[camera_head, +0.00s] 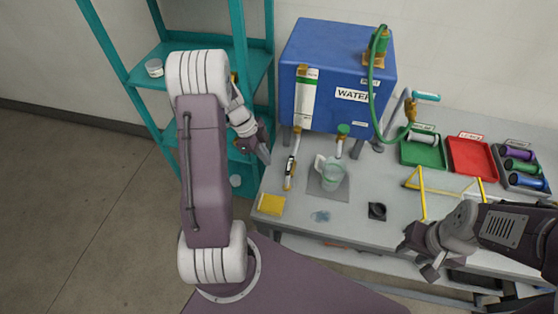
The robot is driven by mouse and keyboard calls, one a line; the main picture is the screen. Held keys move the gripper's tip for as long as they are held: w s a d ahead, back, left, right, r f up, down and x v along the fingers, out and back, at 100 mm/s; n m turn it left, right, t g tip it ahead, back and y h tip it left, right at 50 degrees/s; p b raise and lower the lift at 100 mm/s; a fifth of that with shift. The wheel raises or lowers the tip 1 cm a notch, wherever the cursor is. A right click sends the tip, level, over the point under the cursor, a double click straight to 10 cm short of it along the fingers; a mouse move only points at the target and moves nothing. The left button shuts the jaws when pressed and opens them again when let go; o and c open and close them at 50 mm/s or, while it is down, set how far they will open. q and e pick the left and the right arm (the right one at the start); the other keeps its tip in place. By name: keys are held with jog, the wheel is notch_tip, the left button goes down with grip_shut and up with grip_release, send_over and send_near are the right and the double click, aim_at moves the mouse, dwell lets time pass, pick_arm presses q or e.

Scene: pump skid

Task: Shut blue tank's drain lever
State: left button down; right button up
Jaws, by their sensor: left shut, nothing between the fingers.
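The blue tank (319,69), labelled WATER, stands at the back of the grey bench. A drain outlet with a green top (343,129) sticks out low on its front, and a pale spout runs down from it. I cannot tell the lever's exact position. A clear jug (332,173) stands below the outlet on a grey mat. My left gripper (264,155) is shut and empty, left of the tank's lower front corner and apart from the outlet. My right gripper (417,262) is low over the bench's front edge, apart from the tank; its finger gap is unclear.
A green hose (374,95) hangs from the tank's top fitting. A cyan-handled lever (426,96) stands right of the tank. Green (424,153) and red (470,158) trays, a yellow frame (421,194) and a yellow block (271,204) are on the bench. A teal shelf (243,60) stands left.

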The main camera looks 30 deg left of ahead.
aim_at(289, 167)
pick_arm(q)
jog(key=d, duration=0.1)
jog(key=d+p, duration=0.1)
jog(key=d, duration=0.1)
jog(key=w+d+f, duration=0.1)
jog(key=shift+d+f+p, duration=0.1)
jog(key=shift+d+p, duration=0.1)
jog(key=shift+p, duration=0.1)
jog(key=shift+w+a, duration=0.1)
